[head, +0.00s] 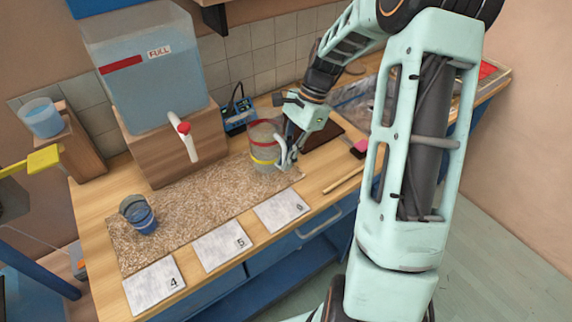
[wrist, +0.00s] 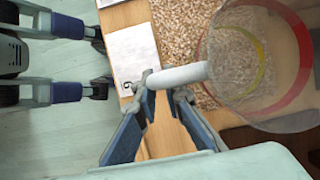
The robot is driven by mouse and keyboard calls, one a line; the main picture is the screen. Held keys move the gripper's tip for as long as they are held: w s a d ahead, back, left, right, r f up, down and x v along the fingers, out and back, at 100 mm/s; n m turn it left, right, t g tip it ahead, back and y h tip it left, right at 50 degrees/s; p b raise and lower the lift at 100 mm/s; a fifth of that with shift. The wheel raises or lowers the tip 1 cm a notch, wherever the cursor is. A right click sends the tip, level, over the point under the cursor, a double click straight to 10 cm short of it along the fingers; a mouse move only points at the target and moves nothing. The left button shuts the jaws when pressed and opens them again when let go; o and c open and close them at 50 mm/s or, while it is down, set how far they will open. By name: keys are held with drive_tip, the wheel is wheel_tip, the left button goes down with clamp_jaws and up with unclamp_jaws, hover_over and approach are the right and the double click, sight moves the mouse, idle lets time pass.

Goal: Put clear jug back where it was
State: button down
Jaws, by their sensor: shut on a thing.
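The clear jug (head: 264,150) has a red band at its rim, a yellow band lower down and a pale handle. It is at the right end of the speckled mat (head: 190,206), behind the card marked 6 (head: 282,210). My gripper (head: 290,152) is shut on the jug's handle, on the jug's right side. In the wrist view my gripper (wrist: 163,92) closes on the white handle (wrist: 180,76), and the jug (wrist: 256,62) lies to the right, over the mat and wood. I cannot tell whether its base touches the mat.
A water tank (head: 142,78) with a red-knobbed tap (head: 183,128) stands on a wooden block behind. Cards 4 (head: 154,287) and 5 (head: 222,245) line the front. A dark board (head: 326,139) is right of the jug.

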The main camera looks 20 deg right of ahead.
drive_tip(key=shift+w+f, duration=0.2)
drive_tip(key=shift+f, duration=1.65)
drive_tip(key=c, duration=2)
unclamp_jaws()
drive_tip(key=v, duration=1.2)
